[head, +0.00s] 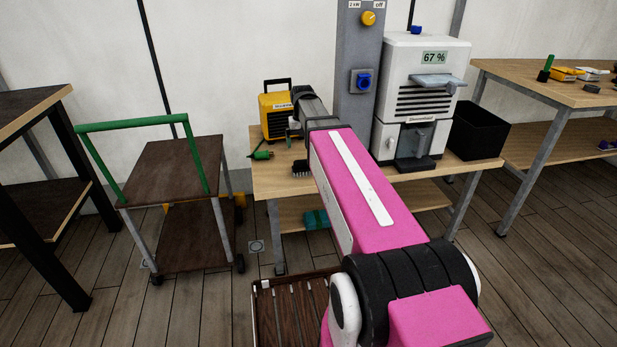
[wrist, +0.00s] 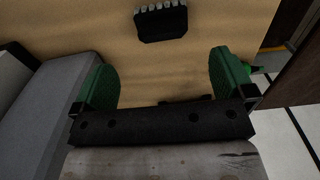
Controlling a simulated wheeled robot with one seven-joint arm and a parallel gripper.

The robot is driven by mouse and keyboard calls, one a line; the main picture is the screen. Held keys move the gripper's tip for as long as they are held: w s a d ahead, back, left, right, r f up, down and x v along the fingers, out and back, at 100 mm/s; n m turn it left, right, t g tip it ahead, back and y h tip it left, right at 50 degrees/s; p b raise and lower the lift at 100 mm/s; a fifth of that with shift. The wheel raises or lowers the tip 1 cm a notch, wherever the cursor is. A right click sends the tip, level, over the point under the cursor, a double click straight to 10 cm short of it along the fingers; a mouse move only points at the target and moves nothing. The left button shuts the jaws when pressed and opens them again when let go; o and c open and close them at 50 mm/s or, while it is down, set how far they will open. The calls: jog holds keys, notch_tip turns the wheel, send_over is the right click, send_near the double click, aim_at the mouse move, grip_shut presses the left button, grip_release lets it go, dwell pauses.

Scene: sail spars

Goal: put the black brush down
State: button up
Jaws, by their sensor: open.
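The black brush (wrist: 162,22) lies on the wooden workbench top (wrist: 190,60), with its pale bristle tufts toward the top of the wrist view. In the head view the brush (head: 301,169) is a small dark shape near the bench's front edge, left of my pink arm. My gripper (wrist: 166,78) is open, with its two green fingers wide apart and only bench top between them. The brush lies beyond the fingertips in the wrist picture, apart from both. In the head view my gripper is mostly hidden by my arm.
A yellow machine (head: 276,112) and a green item (head: 261,155) are on the bench's left part. A grey column (head: 357,60), a white dispenser (head: 420,95) and a black bin (head: 478,132) stand to the right. A green-handled cart (head: 175,165) stands left.

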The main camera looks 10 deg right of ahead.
jog(key=s+f, duration=1.8)
jog(key=s, duration=0.2)
jog(key=shift+f, duration=0.35)
jog(key=shift+c, duration=0.3)
